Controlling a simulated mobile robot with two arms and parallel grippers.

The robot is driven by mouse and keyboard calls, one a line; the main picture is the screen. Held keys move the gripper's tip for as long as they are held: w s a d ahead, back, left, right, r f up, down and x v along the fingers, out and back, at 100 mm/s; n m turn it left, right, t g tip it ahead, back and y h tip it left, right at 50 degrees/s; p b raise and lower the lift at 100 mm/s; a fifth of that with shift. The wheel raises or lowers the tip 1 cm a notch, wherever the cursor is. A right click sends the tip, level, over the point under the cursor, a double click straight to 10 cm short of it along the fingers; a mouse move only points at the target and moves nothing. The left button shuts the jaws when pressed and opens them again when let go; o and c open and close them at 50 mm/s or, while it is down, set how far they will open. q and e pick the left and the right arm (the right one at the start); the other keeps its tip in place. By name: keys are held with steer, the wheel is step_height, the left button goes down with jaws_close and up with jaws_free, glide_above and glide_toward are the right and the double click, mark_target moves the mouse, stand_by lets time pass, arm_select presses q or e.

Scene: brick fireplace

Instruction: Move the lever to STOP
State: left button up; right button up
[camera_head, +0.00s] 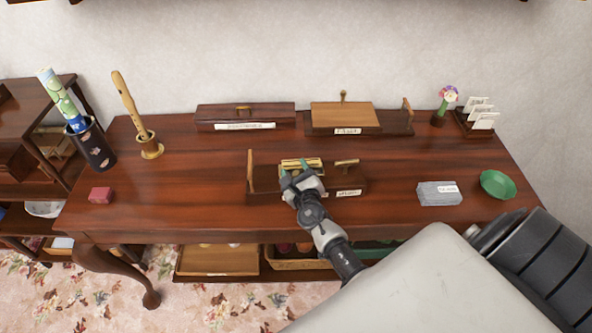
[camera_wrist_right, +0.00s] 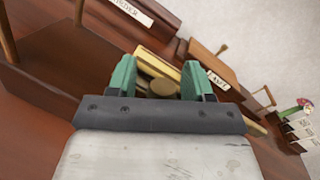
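A dark wooden device (camera_head: 262,183) stands near the front middle of the table, with an upright wooden post (camera_head: 250,166) at its left end. It carries a brass plate (camera_head: 301,162), a short brass-topped piece (camera_head: 347,162) and a white label (camera_head: 348,192) too small to read. My right gripper (camera_head: 294,169) reaches over the device's middle at the brass plate. In the right wrist view its green fingers are apart, and a round brass knob (camera_wrist_right: 162,88) shows between them with space on both sides. I cannot tell whether this is the lever. My left gripper is out of view.
Behind stand a long dark box (camera_head: 222,115) and a wooden box (camera_head: 342,116) with a brass knob. A red block (camera_head: 101,195) lies at left. The table's left middle is clear.

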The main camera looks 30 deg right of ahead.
steer(key=shift+s, duration=0.1)
steer(key=v, duration=1)
steer(key=shift+s+b, duration=0.35)
steer(key=shift+a+r, duration=0.1)
